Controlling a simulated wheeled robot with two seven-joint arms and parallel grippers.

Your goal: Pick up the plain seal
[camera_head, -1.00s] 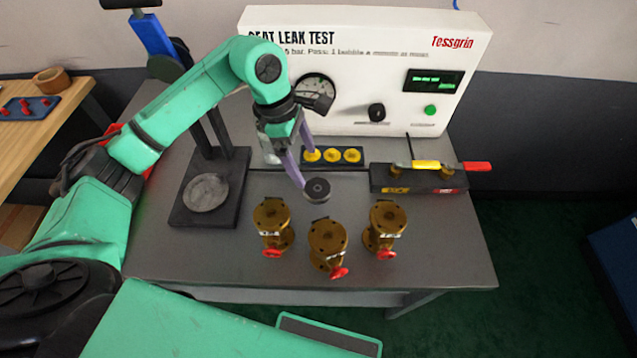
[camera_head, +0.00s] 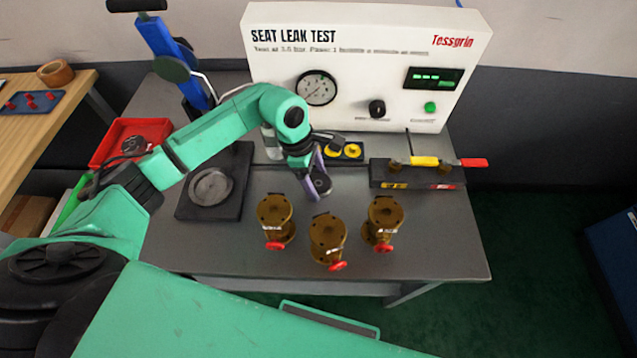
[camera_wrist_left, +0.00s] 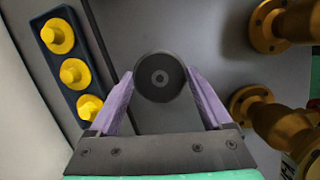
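The seal, a dark round disc with a small centre hole (camera_head: 322,186), is on the grey bench behind the brass valves. It also shows in the left wrist view (camera_wrist_left: 159,78). My left gripper (camera_head: 317,178) is at the disc, its purple fingers spread on either side of it. In the left wrist view the fingertips (camera_wrist_left: 160,76) flank the disc closely; I cannot tell whether they touch it. No marking is readable on the disc. My right gripper is not in view.
Several brass valves with red handles (camera_head: 328,238) stand in front of the disc. A dark holder with yellow plugs (camera_wrist_left: 69,68) lies behind it. A block with yellow and red levers (camera_head: 417,174) is at right, a black press base (camera_head: 232,195) at left, the test panel (camera_head: 365,62) behind.

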